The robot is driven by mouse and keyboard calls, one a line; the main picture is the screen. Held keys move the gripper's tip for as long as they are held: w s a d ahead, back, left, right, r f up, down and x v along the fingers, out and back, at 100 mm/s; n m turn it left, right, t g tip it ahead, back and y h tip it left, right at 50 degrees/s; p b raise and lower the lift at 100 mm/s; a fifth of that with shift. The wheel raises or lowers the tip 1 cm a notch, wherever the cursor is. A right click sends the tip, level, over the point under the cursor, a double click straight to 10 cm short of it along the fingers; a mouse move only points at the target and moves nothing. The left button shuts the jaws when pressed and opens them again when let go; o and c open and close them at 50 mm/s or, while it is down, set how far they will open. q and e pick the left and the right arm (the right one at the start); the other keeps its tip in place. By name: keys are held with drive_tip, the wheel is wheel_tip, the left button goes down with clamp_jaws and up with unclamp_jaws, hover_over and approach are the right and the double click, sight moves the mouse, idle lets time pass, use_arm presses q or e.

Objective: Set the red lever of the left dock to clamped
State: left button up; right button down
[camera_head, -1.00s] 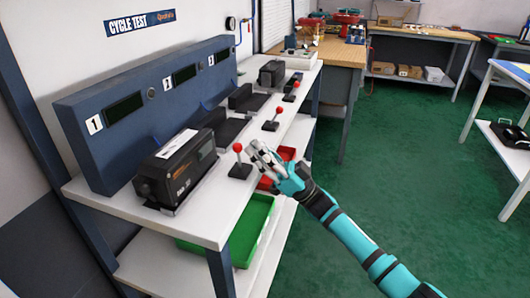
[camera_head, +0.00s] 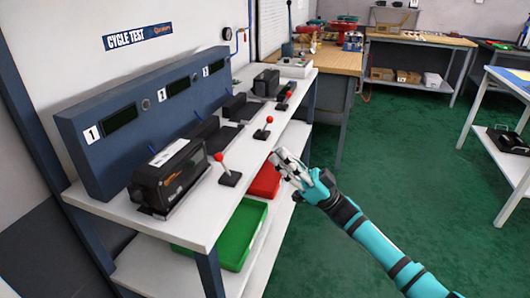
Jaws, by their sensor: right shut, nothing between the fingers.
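The left dock, marked 1 (camera_head: 92,133), holds a black positioner (camera_head: 170,178) on the bench. Its red-knobbed lever (camera_head: 219,158) stands on a small black base (camera_head: 230,179) to the right of the positioner. The lever leans left, towards the positioner. My right gripper (camera_head: 279,158) is shut and empty. It is to the right of the lever, apart from it, by the bench's front edge. My left gripper is not in view.
The second dock's red lever (camera_head: 269,120) and the third dock's lever (camera_head: 289,94) stand farther along the white bench (camera_head: 196,226). Green (camera_head: 240,232) and red (camera_head: 264,183) bins sit below. The green floor (camera_head: 420,195) to the right is clear.

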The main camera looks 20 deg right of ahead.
drive_tip(key=shift+s+d+f, duration=0.2)
drive_tip(key=shift+s+d, duration=0.15)
drive_tip(key=shift+d, duration=0.35)
drive_tip(key=shift+s+d+f, duration=0.2)
drive_tip(key=shift+s+d, duration=0.2)
drive_tip(key=shift+d, duration=0.35)
drive_tip(key=shift+s+d+f, duration=0.2)
drive_tip(key=shift+s+d, duration=0.15)
drive_tip(key=shift+d, duration=0.35)
